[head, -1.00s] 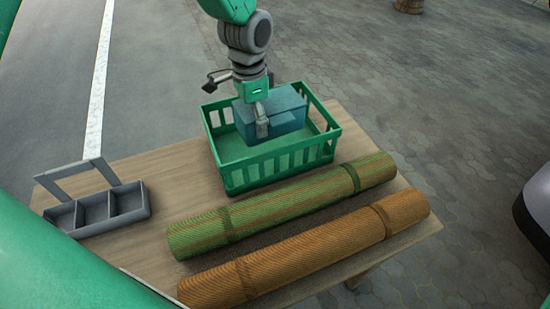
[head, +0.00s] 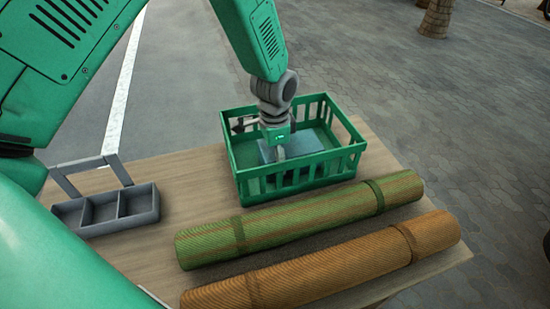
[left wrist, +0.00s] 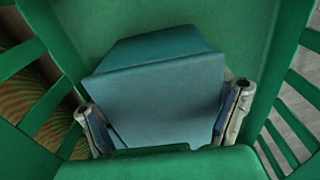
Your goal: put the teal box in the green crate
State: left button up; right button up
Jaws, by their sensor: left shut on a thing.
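The teal box (head: 298,142) is down inside the green crate (head: 300,180), below the crate's rim. In the left wrist view the teal box (left wrist: 160,95) sits between the two fingers, with the crate's green walls (left wrist: 275,15) around it. My left gripper (head: 281,153) reaches into the crate from above and is shut on the box. In the left wrist view the left gripper (left wrist: 165,118) has a finger against each side of the box. Whether the box touches the crate floor cannot be told. My right gripper is not in view.
A green rolled mat (head: 300,222) and an orange rolled mat (head: 330,264) lie in front of the crate on the wooden table (head: 165,240). A grey divided tray (head: 107,212) with a handle stands at the table's left. Bare table lies between tray and crate.

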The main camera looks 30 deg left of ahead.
pick_arm(q)
jog(key=o, duration=1.1)
jog(key=shift+d, duration=0.1)
jog(key=o, duration=0.3)
jog(key=shift+d, duration=0.15)
jog(key=shift+r, duration=0.15)
notch_tip(320, 180, up, 12)
jog(key=p, duration=0.3)
jog(key=shift+p, duration=0.4)
